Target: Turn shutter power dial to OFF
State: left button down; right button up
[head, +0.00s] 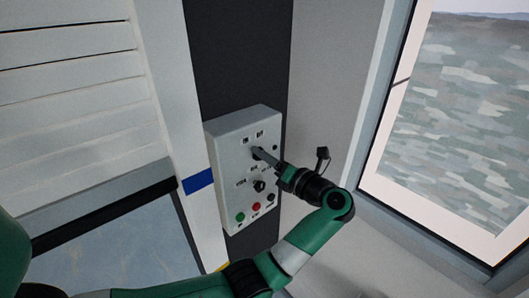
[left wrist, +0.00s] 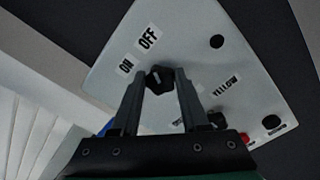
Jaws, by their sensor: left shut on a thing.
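A pale grey control box (head: 222,150) is mounted on a dark wall panel. The black shutter power dial (left wrist: 159,78) is on its upper part, with an ON label (left wrist: 126,67) and an OFF label (left wrist: 148,38) beside it in the left wrist view. My left gripper (head: 258,153) reaches the box from the lower right. In the left wrist view its two fingertips (left wrist: 158,84) are on either side of the dial, shut on it. The fingers hide part of the dial, and I cannot tell its pointing direction. My right gripper is in neither view.
A second black knob (head: 259,186) sits lower on the box, close to my left gripper, near a YELLOW label (left wrist: 225,86). Green (head: 240,217) and red (head: 257,206) buttons line the bottom. A slatted shutter (head: 70,80) is left; a window (head: 450,110) is right.

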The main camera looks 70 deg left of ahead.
pick_arm(q)
jog(key=shift+m, duration=0.6)
jog(key=shift+c, duration=2)
grip_release()
jog(key=b+v, duration=0.2)
jog(key=v, duration=0.9)
jog(key=shift+w+d, duration=0.15)
jog(key=shift+d, duration=0.2)
